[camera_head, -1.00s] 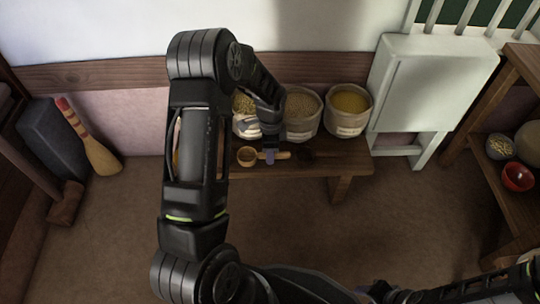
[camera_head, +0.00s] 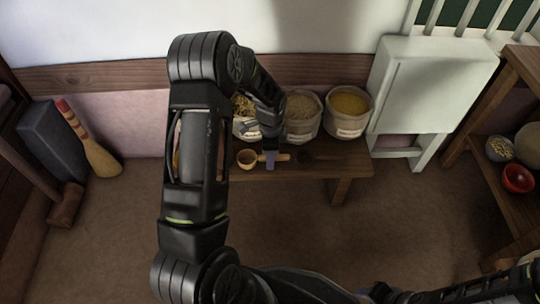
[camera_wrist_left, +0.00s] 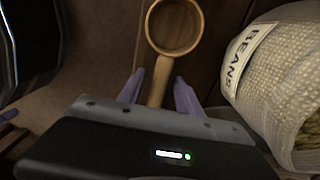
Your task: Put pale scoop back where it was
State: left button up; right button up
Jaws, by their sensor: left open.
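The pale wooden scoop (camera_head: 247,158) lies on the low brown bench (camera_head: 330,165), its round bowl to the left and its handle to the right. My left gripper (camera_head: 270,161) is over the handle, reaching down at the bench. In the left wrist view the scoop's bowl (camera_wrist_left: 174,27) is beyond the fingertips. The handle runs back between the two purple fingers of my left gripper (camera_wrist_left: 159,88), with a gap on each side. The gripper is open; part of the handle is hidden by its body. My right gripper is not seen.
Sacks stand along the back of the bench: a partly hidden one at left, a middle one (camera_head: 301,117) and a yellow-filled one (camera_head: 347,111). A sack labelled BEANS (camera_wrist_left: 290,80) is close beside my left gripper. A dark patch (camera_head: 306,155) marks the bench right of the handle.

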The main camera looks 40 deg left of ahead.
pick_arm(q)
notch_tip(320, 180, up, 12)
jog(key=p, duration=0.4)
dwell(0.7)
jog(key=s+d+f+n+h, duration=0.2)
jog(key=s+d+f+n, duration=0.1)
jog(key=d+f, duration=0.65)
jog(key=s+d+f+n, duration=0.2)
jog(key=s+d+n, duration=0.1)
jog(key=s+d, duration=0.2)
jog(key=s+d+f+n+h, duration=0.1)
jog(key=s+d+f+n, duration=0.2)
jog(key=s+d, duration=0.2)
jog(key=s+d+f+n+t, duration=0.1)
jog(key=s+d+f+n, duration=0.2)
jog(key=s+d, duration=0.3)
jog(key=shift+d+n+h, duration=0.4)
jog(key=shift+d, duration=0.8)
